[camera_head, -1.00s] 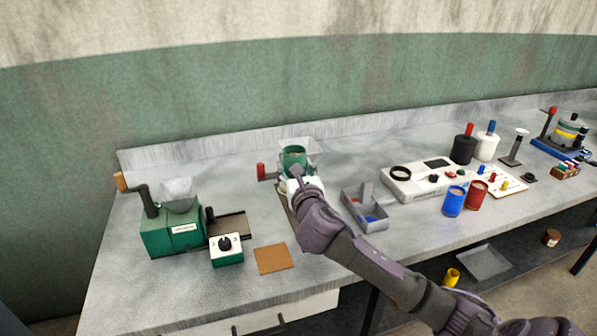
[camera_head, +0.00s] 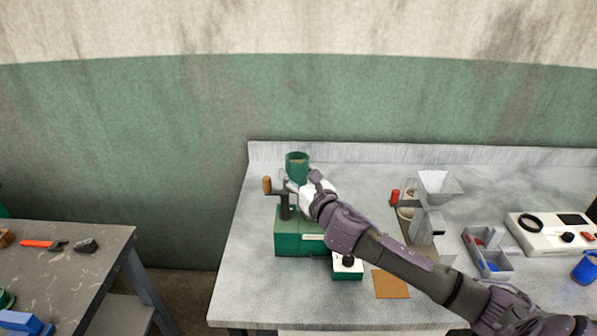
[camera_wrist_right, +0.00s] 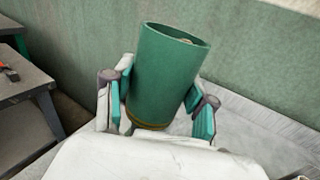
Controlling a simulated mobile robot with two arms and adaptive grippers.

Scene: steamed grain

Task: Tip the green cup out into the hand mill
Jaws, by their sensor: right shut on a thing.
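The green cup (camera_head: 297,168) is held up by my right gripper (camera_head: 298,184), over the back part of the green hand mill (camera_head: 300,238). In the right wrist view the cup (camera_wrist_right: 165,70) stands between the two teal-padded fingers, which press on its sides. It is close to upright, leaning a little, with a bit of its contents at the rim. The mill has a crank with a wooden knob (camera_head: 267,185). Its hopper is hidden behind my gripper and the cup. My left gripper is not in view.
A second device with a white funnel (camera_head: 437,184) and red knob stands to the right. A white-topped switch box (camera_head: 347,266), a brown square mat (camera_head: 391,284) and a grey divided tray (camera_head: 488,250) lie nearby. A separate dark table (camera_head: 75,260) is at the left.

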